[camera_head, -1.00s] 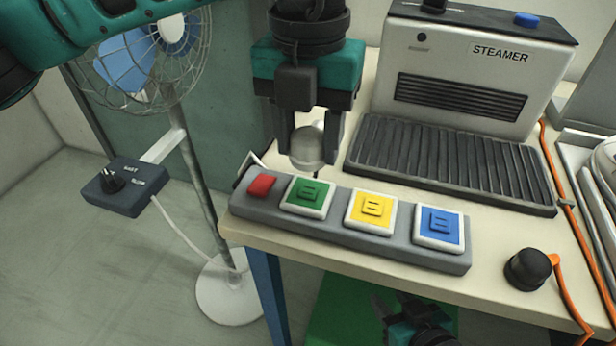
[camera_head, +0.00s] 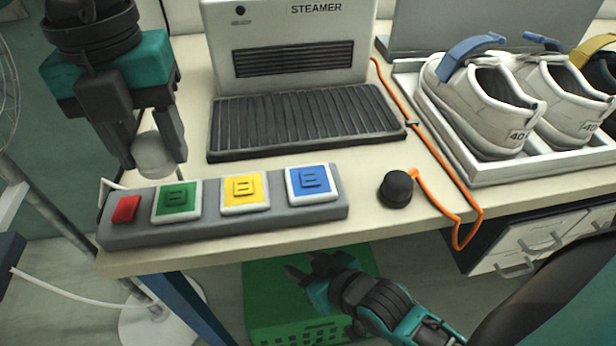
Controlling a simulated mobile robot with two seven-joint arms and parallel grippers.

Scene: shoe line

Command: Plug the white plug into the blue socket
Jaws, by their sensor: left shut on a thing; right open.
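A grey power strip (camera_head: 222,226) lies along the table's front edge with a red switch and three sockets: green, yellow and blue. The blue socket (camera_head: 313,182) is the rightmost and is empty. My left gripper (camera_head: 158,150) is above the strip's left end, shut on the white plug (camera_head: 155,158), which it holds over the back of the green socket's area. A thin white cord shows behind the strip's left end. My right gripper (camera_head: 305,268) is open and empty, low in front of the table and below its edge. A black plug (camera_head: 398,189) with an orange cord stands right of the strip.
A steamer (camera_head: 290,55) with a ribbed black plate (camera_head: 300,122) stands behind the strip. White shoes (camera_head: 490,100) sit in a white tray (camera_head: 480,176) at the right. An orange cord runs between. A green crate (camera_head: 262,310) is below the table.

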